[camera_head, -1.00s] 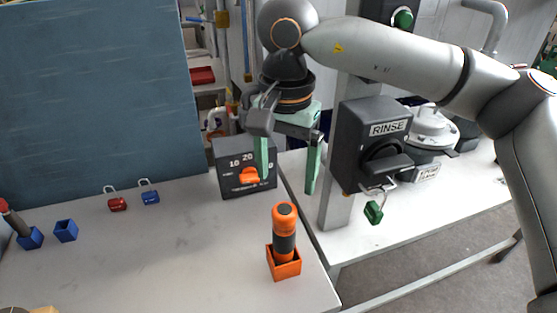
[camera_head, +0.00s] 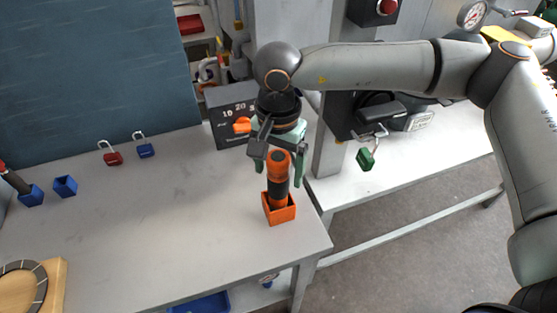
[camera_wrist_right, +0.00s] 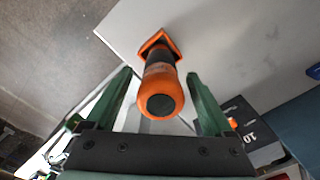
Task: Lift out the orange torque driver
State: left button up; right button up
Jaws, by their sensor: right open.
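The orange torque driver (camera_head: 279,172), with a dark grey middle band, stands upright in a small orange square holder (camera_head: 280,212) near the table's right edge. In the wrist view the driver (camera_wrist_right: 161,92) points its round end toward the camera, and the holder (camera_wrist_right: 160,42) shows behind it. My right gripper (camera_head: 279,184) is open, its green fingers on either side of the driver's upper part. In the wrist view a gap shows between each finger and the driver. My left gripper is not in view.
A dark timer box (camera_head: 232,118) with an orange knob stands behind the driver. Red (camera_head: 112,158) and blue (camera_head: 145,150) padlocks lie left; the table between is clear.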

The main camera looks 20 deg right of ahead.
jog(key=shift+c, duration=0.4)
grip_shut()
dwell(0.5)
dwell(0.6)
